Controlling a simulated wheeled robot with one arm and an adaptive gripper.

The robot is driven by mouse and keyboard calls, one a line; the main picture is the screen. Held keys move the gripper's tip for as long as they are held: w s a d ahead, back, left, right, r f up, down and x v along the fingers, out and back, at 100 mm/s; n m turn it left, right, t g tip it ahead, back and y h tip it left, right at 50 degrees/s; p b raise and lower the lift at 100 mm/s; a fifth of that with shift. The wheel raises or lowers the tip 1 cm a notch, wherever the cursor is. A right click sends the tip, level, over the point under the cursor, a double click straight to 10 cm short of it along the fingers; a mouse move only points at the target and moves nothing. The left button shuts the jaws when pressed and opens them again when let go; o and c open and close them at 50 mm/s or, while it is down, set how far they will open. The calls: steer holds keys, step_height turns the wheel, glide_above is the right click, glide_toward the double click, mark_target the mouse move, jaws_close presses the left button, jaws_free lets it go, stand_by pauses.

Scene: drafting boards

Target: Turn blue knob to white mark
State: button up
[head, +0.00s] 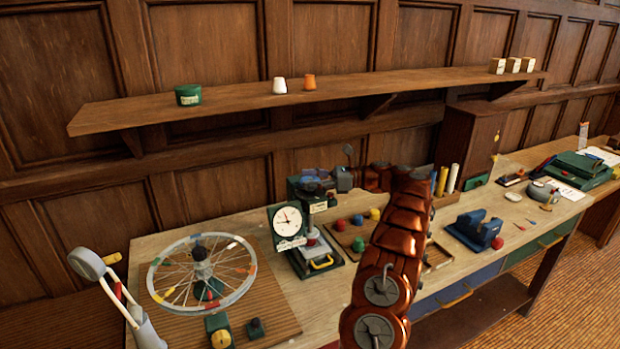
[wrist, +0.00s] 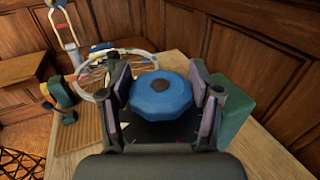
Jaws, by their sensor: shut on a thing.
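The blue knob (wrist: 150,98), round and faceted with a dark brown centre, sits between the two fingers of my gripper (wrist: 161,80) in the wrist view. The fingers are closed on its left and right sides. The knob is too small and covered there to make out well. I cannot make out a white mark in either view.
A spoked wheel (head: 240,290) lies on a ribbed board left of the stand. A tray with red, yellow and blue balls (head: 358,220) is to its right. A shelf (head: 230,107) runs above the bench. A blue tool (head: 474,229) stands farther right.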

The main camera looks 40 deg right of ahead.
steer(key=shift+f, duration=0.25)
steer(key=o, duration=0.8)
steer(key=shift+d, duration=0.1)
steer(key=o, duration=0.3)
steer(key=shift+o, duration=0.2)
